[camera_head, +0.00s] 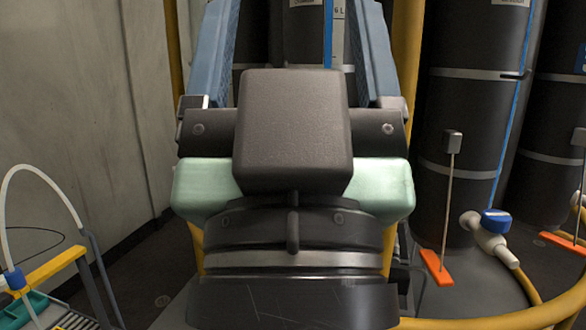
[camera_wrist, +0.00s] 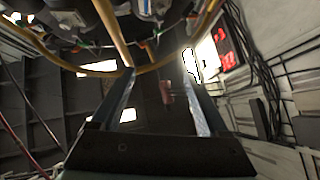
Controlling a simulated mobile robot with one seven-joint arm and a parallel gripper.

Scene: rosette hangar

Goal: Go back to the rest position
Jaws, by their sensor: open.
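My gripper (camera_head: 297,45) fills the middle of the head view, seen from behind its dark body. Its two blue-grey fingers stand wide apart and run up past the top edge, so their tips are hidden there. In the wrist view my gripper (camera_wrist: 158,76) is open, with both fingers reaching forward and nothing held between them. A small reddish thing (camera_wrist: 166,93) shows in the gap, apparently well beyond the fingers; I cannot tell what it is.
Dark cylinders (camera_head: 470,110) stand behind and right. A hose valve with a blue knob (camera_head: 495,222) and an orange-footed stand (camera_head: 437,268) are at right. A yellow-barred frame (camera_head: 50,271) is lower left, beside a pale wall (camera_head: 75,110). The wrist view shows a red display (camera_wrist: 225,47).

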